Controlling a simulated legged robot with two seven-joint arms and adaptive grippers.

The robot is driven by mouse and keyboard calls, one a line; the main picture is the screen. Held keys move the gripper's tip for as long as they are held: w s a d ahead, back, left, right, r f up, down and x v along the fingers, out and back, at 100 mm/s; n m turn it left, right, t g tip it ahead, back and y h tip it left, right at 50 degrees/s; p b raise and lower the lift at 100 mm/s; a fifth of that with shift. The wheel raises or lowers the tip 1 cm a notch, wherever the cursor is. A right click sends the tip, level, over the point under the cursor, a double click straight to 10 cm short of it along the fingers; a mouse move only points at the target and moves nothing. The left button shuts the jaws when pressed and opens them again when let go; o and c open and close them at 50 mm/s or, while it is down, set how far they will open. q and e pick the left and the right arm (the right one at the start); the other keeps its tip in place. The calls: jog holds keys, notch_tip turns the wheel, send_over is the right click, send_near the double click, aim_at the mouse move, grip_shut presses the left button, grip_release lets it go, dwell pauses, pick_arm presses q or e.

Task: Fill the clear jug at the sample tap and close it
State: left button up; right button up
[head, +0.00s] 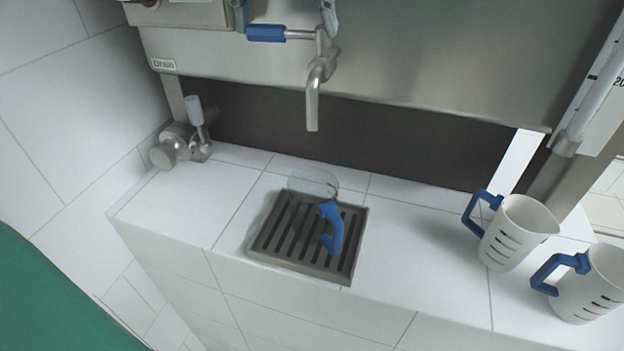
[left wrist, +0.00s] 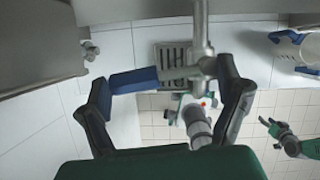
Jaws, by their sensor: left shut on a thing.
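The clear jug (head: 312,183) with a blue handle stands on the dark drain grate (head: 257,245). No water stream shows under the tap, and I cannot make out what is in the jug. The sample tap (head: 313,95) has its metal spout above the jug. Its blue lever handle (head: 266,33) points left in the head view. My left gripper (head: 285,20) is shut on the lever handle, which spans between its two dark fingers (left wrist: 165,80) in the left wrist view. My right gripper (left wrist: 272,128) shows small at the right of that view, apart from the jug; its opening is unclear.
Two white jugs with blue handles (head: 515,233) (head: 590,287) stand on the white tiled ledge (head: 420,215) at the right. A drain valve (head: 175,148) with a lever stands at the left. A steel panel (head: 440,60) hangs behind the tap. The ledge beside the grate is clear.

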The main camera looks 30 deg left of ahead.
pick_arm(q)
jog(key=shift+s+d+f+n+y, duration=0.2)
jog(key=shift+s+f+n+y, duration=0.2)
jog(key=shift+n, duration=0.5)
jog(key=shift+g, duration=0.3)
jog(key=n, duration=0.1)
jog(key=s+n, duration=0.1)
jog(key=shift+d+r+n+g+y, duration=0.1)
jog(key=shift+d+n+g+y, duration=0.2)
jog(key=shift+d+n+y, duration=0.1)
jog(key=shift+d+n, duration=0.1)
jog(key=shift+n, duration=0.2)
jog(key=n, duration=0.1)
jog(key=d+n+g, duration=0.1)
jog(key=n, duration=0.1)
jog(key=shift+s+d+r+y, duration=0.1)
jog(key=shift+s+y, duration=0.2)
jog(key=shift+y, duration=0.1)
